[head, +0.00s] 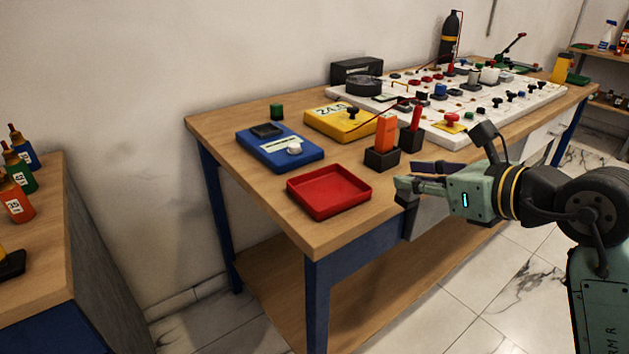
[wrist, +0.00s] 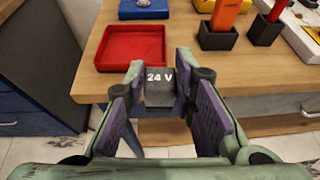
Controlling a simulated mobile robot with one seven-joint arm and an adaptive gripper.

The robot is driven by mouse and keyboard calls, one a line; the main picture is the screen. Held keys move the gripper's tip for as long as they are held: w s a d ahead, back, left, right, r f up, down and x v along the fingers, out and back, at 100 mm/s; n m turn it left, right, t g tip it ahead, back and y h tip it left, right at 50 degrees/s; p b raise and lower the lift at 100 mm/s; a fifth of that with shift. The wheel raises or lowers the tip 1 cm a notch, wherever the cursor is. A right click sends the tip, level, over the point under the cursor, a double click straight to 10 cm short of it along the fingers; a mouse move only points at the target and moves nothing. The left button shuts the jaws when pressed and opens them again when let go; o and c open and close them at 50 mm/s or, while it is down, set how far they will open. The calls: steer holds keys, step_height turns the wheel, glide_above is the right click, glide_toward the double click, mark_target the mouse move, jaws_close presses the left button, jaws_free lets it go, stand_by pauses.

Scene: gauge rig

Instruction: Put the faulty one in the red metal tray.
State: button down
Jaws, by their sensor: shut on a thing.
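My gripper (head: 421,180) is beyond the front edge of the bench, to the right of the red tray. In the wrist view my gripper (wrist: 160,84) is shut on a dark block marked "24 V" (wrist: 159,79), with its label facing the camera. The head view mostly hides this block. The red metal tray (head: 329,191) lies empty near the bench's left front corner. It also shows in the wrist view (wrist: 132,47), ahead and slightly left of the held block, and apart from it.
A yellow meter (head: 340,122) and white panel (head: 447,131) are farther back. A side table (head: 60,215) stands left.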

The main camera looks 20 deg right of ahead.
steer(key=w+a+p, duration=0.1)
steer(key=w+a, duration=0.2)
steer(key=w, duration=0.1)
steer(key=w+a+p, duration=0.2)
steer(key=w+a, duration=0.1)
steer(key=w, duration=0.1)
steer(key=w+a+f+p, duration=0.1)
steer(key=w+a+p, duration=0.1)
steer(key=w+a, duration=0.1)
steer(key=shift+w+f, duration=0.1)
steer(key=shift+w, duration=0.75)
steer(key=shift+w+a, duration=0.1)
steer(key=shift+w, duration=0.1)
step_height(320, 180, down, 3)
steer(key=shift+f+p, duration=0.1)
steer(key=shift+p, duration=0.5)
steer(key=shift+f, duration=0.25)
steer(key=shift+f+b, duration=0.15)
steer(key=shift+b, duration=0.15)
steer(key=c, duration=1.3)
jaws_free()
steer(key=shift+c, duration=0.2)
